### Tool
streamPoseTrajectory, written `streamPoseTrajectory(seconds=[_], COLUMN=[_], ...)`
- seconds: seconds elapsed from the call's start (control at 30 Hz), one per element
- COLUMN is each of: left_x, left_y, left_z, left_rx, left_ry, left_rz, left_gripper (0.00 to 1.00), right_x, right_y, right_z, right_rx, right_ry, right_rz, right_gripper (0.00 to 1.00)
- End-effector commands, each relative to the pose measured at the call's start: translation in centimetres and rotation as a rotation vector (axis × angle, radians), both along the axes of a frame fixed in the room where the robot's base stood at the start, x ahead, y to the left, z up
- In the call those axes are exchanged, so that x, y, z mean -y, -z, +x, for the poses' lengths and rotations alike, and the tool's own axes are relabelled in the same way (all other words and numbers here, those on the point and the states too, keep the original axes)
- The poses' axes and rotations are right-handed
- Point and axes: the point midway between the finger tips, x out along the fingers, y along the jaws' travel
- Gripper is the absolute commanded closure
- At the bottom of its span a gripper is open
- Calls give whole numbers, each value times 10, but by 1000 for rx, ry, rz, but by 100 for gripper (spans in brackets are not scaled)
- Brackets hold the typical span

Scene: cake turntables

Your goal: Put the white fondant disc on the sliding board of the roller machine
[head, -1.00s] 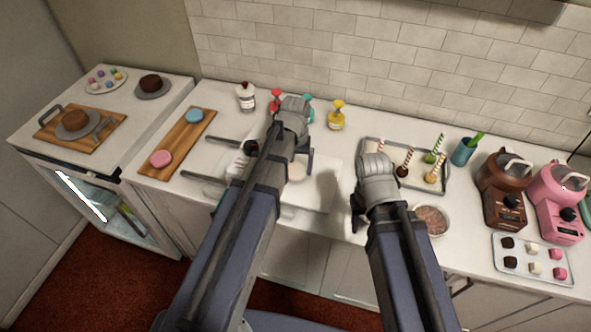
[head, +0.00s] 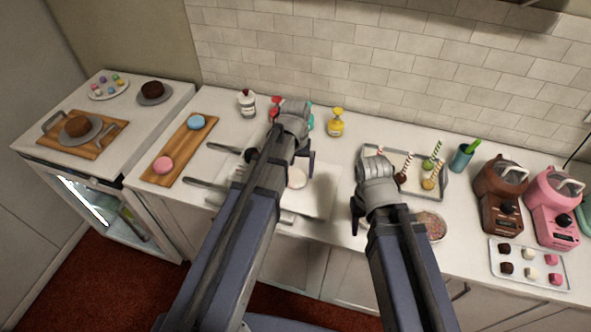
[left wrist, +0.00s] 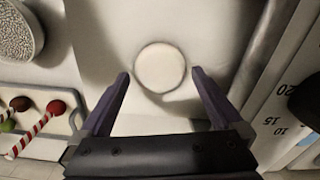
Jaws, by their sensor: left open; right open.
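The white fondant disc (left wrist: 160,67) lies flat on a pale sheet or board (left wrist: 215,25) in the left wrist view. In the head view the disc (head: 297,177) shows just right of my left arm. My left gripper (left wrist: 160,75) is open and empty, with one finger on each side of the disc's near part; whether it touches cannot be told. The roller machine (left wrist: 285,105), with a number scale, stands right in the left wrist view. In the head view my left arm hides most of it; its sliding board cannot be made out clearly. My right gripper (head: 356,212) is open and empty above the counter.
A wooden board (head: 180,150) with pink and blue discs lies left. Bottles, including a yellow one (head: 336,122), stand behind. A tray of cake pops (head: 415,165), a sprinkle bowl (head: 432,224) and brown and pink machines (head: 500,195) stand right.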

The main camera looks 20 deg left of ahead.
Motion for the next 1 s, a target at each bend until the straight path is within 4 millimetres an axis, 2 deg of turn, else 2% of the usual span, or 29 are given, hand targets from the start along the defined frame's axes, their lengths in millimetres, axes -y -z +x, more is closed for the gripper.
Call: streamPoseTrajectory(seconds=[0.03, 0.6, 0.87, 0.93, 1.0], left_x=[0, 0, 0, 6, 24], left_y=[-14, -95, -101, -100, -100], left_z=[0, 0, 0, -7, -26], left_rx=[0, 0, 0, -2, -8], left_ry=[0, 0, 1, 19, 76], left_rz=[0, 0, 0, 3, 13], left_gripper=[0, 0, 0, 0, 0], right_x=[0, 0, 0, 0, 0], right_y=[-14, -95, -101, -100, -100], right_z=[0, 0, 0, 0, 0], right_rx=[0, 0, 0, 0, 0], right_ry=[0, 13, 14, 14, 14], right_rz=[0, 3, 2, 2, 2], right_gripper=[50, 50, 50, 50, 50])
